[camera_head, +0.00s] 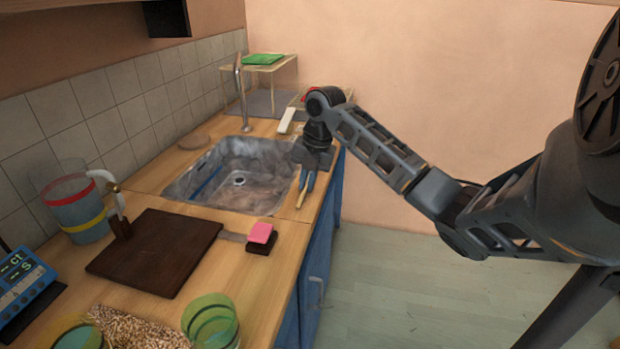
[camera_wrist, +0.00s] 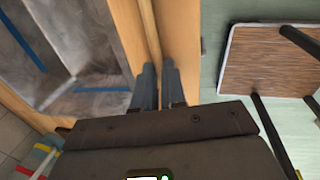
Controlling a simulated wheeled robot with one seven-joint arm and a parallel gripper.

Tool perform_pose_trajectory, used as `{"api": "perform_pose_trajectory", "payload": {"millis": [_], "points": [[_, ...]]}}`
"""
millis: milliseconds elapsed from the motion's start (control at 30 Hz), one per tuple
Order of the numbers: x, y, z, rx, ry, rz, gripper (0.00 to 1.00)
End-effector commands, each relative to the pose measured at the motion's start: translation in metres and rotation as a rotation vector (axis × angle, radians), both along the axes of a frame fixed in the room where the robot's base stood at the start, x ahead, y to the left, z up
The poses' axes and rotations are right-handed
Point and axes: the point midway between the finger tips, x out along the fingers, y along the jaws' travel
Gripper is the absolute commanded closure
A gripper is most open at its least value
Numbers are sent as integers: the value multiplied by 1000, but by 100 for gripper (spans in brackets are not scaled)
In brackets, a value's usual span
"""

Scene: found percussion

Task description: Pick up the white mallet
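My gripper (camera_head: 306,181) points down over the strip of counter between the sink and the front edge. A thin pale wooden stick (camera_head: 301,199) lies there under the fingertips. In the wrist view the stick (camera_wrist: 149,32) runs from the top edge down to the narrow gap between my fingers (camera_wrist: 159,72). I cannot tell whether the fingers touch it or sit above it. No white head shows on the stick; its near end is hidden by my gripper. A white bar (camera_head: 286,120) lies behind the sink, and I cannot tell what it is.
The metal sink (camera_head: 238,180) is left of my gripper. A rack (camera_head: 270,68) stands at the back.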

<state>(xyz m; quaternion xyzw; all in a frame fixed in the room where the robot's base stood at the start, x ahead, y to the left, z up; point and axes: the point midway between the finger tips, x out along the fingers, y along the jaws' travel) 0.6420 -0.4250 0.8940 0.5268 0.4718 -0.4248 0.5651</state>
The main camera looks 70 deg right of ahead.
Motion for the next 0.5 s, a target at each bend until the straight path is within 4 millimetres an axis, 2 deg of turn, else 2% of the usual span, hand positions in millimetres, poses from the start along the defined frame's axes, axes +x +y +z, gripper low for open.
{"api": "perform_pose_trajectory", "payload": {"millis": [500], "points": [[0, 0, 2, -1, -1, 0, 100]]}}
